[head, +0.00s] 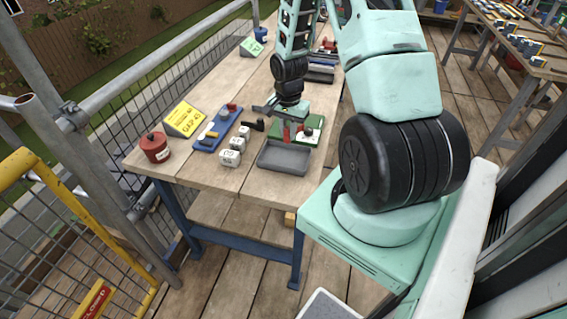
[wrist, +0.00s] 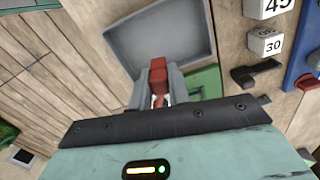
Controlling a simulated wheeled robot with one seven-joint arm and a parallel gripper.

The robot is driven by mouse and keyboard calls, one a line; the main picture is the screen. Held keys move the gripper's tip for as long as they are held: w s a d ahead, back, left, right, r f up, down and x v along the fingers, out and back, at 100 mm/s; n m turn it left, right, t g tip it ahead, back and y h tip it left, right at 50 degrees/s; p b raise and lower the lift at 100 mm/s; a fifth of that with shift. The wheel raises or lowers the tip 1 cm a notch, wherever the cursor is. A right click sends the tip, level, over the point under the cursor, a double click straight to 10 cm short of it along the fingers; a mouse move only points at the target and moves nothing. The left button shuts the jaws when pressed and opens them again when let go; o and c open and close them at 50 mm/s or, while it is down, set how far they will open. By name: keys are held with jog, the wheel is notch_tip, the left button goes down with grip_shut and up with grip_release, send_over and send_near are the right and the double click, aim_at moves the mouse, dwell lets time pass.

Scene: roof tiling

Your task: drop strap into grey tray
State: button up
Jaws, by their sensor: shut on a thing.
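My gripper (wrist: 158,88) is shut on a small red piece, which I take to be the strap (wrist: 158,72), held between the fingertips. The grey tray (wrist: 196,20) is a shallow, empty rectangle; in the wrist view it lies just beyond the fingertips. In the head view the grey tray (head: 284,168) sits near the front edge of the wooden table, and my gripper (head: 285,128) is above and behind it. The red strap (head: 286,135) shows below the gripper there. How high it is above the table I cannot tell exactly.
A green board (head: 312,122) lies just behind the tray. White numbered blocks (head: 231,157) stand left of it, with a black piece (wrist: 256,74) close by. A blue board (head: 216,130), a yellow sign (head: 183,118) and a red pot (head: 155,147) are farther left.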

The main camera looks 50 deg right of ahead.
jog(key=shift+f, duration=0.5)
jog(key=shift+r, duration=0.1)
jog(key=o, duration=0.9)
notch_tip(320, 180, up, 17)
jog(key=shift+r+b, duration=0.2)
jog(key=shift+b, duration=0.85)
